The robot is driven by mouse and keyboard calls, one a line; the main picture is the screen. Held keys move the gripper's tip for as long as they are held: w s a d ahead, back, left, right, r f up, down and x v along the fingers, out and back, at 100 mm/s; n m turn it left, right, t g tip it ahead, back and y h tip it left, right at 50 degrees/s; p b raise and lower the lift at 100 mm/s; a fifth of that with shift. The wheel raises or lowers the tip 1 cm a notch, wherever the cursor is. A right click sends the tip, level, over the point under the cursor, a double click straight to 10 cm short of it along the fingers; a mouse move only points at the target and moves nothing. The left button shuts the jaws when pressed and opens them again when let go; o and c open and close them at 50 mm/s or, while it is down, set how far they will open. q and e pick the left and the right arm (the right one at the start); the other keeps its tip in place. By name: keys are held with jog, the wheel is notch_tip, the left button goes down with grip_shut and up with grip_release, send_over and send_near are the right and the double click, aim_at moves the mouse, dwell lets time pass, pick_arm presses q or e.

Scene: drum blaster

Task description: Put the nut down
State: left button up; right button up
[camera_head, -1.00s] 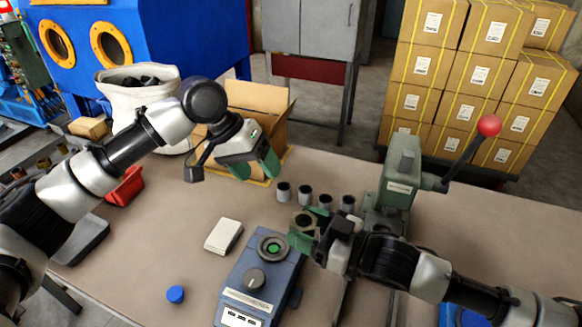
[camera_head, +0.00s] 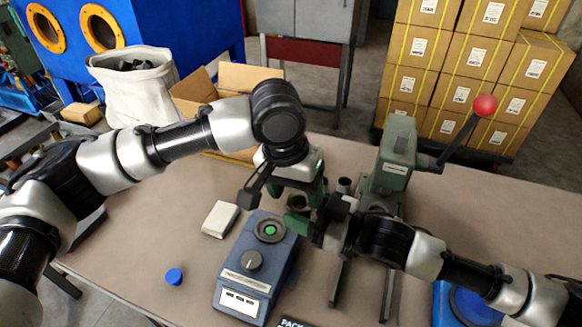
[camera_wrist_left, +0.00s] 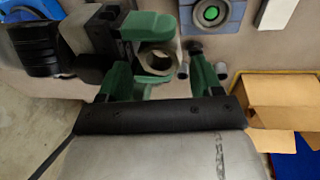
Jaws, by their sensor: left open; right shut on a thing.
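The nut (camera_wrist_left: 157,60) is a grey metal ring. My right gripper (camera_head: 300,220) is shut on it, above the table just behind the blue device (camera_head: 240,284). The right gripper's green fingers also show in the left wrist view. My left gripper (camera_head: 301,188) is open; in the left wrist view its green fingertips (camera_wrist_left: 162,74) stand apart on either side of the nut, close to it. I cannot tell whether they touch it. In the head view the left hand and arm largely hide the nut.
A green press (camera_head: 390,165) with a red-knobbed lever stands to the right. A grey cylinder (camera_head: 344,186) stands behind the grippers, and cylinders (camera_wrist_left: 221,71) show in the left wrist view. A white box (camera_head: 220,218) and a blue cap (camera_head: 174,276) lie left. An open carton (camera_head: 195,90) stands behind.

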pick_arm(q)
jog(key=shift+d+f, duration=0.2)
jog(key=shift+f, duration=1.2)
jog(key=c, duration=0.7)
jog(key=shift+c, duration=1.3)
pick_arm(e)
jog(key=o, duration=1.3)
jog(key=shift+c, duration=0.2)
jog(key=shift+d, duration=0.1)
